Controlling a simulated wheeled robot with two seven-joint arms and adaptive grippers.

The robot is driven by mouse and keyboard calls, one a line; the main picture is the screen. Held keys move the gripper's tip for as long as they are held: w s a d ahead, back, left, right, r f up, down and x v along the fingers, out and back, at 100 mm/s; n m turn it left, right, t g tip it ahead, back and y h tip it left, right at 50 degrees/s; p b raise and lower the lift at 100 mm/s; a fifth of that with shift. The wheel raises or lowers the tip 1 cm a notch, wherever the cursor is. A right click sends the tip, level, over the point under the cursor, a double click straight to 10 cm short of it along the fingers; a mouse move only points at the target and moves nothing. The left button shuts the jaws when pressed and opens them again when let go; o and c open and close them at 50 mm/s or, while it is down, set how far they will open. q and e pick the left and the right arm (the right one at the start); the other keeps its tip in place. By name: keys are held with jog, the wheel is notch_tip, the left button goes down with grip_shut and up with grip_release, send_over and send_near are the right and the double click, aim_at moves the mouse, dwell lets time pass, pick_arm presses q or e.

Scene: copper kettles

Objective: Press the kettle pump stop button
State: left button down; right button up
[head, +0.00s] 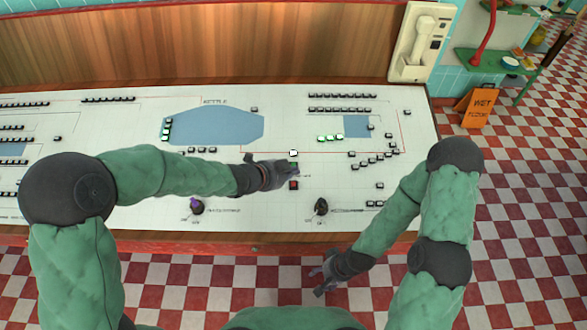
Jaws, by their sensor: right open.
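A white control panel (340,224) with a blue kettle diagram (215,126) lies across the table. A small red button (293,185) sits in its middle part, and I take it for the pump stop button. My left gripper (294,172) is over the panel, just above the red button in the picture. Its fingertips partly cover the spot beside a dark greenish button (293,164). Whether its fingers are open or touch anything is too small to tell. My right gripper (320,281) is open and empty, in front of the panel's front edge.
Two dark knobs stand near the panel's front, one purple-topped (196,206) and one black (321,206). A lit white button (293,153) and several lit green buttons (330,138) lie beyond. A wall phone (421,42) and an orange wet-floor sign (475,106) are at right.

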aim_at(294, 185)
pick_arm(q)
jog(key=f+b, duration=0.2)
jog(key=w+f+b, duration=0.1)
jog(key=f+b, duration=0.1)
jog(key=f, duration=0.1)
jog(key=w+f+b, duration=0.1)
jog(key=f+b, duration=0.2)
jog(key=shift+f, duration=0.25)
dwell(0.5)
jog(key=shift+f, duration=0.1)
dwell(1.3)
jog(key=shift+w+f+b, duration=0.1)
jog(key=shift+f+b, duration=0.2)
jog(key=shift+f, duration=0.3)
dwell(0.6)
jog(key=shift+r, duration=0.15)
jog(key=shift+r+p, duration=0.35)
jog(key=shift+r, duration=0.25)
jog(key=shift+r, duration=0.1)
